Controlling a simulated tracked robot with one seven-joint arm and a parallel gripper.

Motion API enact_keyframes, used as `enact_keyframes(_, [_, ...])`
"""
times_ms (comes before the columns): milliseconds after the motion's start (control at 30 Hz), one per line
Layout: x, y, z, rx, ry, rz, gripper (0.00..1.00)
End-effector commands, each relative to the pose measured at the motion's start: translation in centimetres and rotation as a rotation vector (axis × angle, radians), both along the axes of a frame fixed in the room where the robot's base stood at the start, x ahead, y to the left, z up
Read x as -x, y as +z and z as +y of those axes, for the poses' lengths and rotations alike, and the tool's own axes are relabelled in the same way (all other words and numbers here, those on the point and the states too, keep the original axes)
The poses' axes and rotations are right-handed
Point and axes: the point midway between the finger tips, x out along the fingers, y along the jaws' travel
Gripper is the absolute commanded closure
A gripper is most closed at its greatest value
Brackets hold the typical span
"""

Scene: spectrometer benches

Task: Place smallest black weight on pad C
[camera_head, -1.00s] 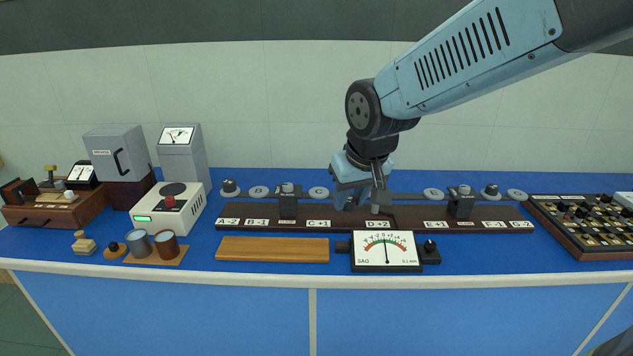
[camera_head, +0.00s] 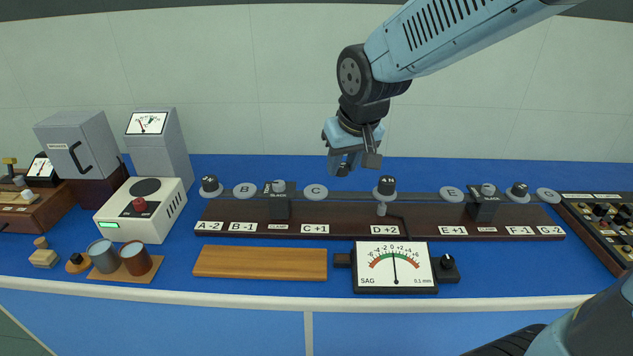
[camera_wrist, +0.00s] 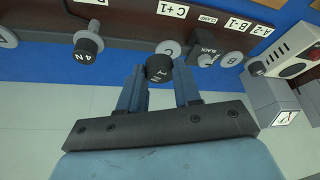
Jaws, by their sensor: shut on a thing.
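My gripper (camera_wrist: 160,88) is shut on a small black weight (camera_wrist: 159,68), its label partly readable, in the wrist view. The weight is between the fingertips, with the grey disc of pad C (camera_wrist: 168,47) just beyond it. In the head view my gripper (camera_head: 355,166) hangs above and behind the beam, between pads C and D; the held weight cannot be made out there. Pad C (camera_head: 316,192) is an empty grey disc marked C. Other black weights stand on pad A (camera_head: 210,184), pad D (camera_head: 386,185) and pad F (camera_head: 519,189).
Pads B (camera_head: 244,190), E (camera_head: 451,194) and G (camera_head: 548,196) are empty. Black clamp blocks (camera_head: 280,208) (camera_head: 484,209) rise from the dark beam. A SAG dial (camera_head: 393,267) and a wooden bar (camera_head: 260,262) lie in front. A white instrument (camera_head: 144,206) is left.

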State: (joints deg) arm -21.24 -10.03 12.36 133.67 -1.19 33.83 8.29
Motion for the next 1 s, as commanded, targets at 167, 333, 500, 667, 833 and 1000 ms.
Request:
enact_keyframes(167, [-2.5, -1.3, 1.2, 0.0, -0.006, 0.002, 1.0])
enact_keyframes(333, [-4.7, -2.4, 2.4, 0.001, -0.01, 0.001, 1.0])
enact_keyframes(500, [-6.6, -4.0, 3.6, 0.002, -0.01, 0.002, 1.0])
enact_keyframes(667, [-8.1, -6.1, 4.5, 0.001, -0.011, 0.003, 1.0])
enact_keyframes(833, [-9.3, -7.8, 5.2, 0.001, -0.013, 0.002, 1.0])
enact_keyframes(1000, [-9.7, -8.3, 5.5, 0.0, -0.012, -0.001, 1.0])
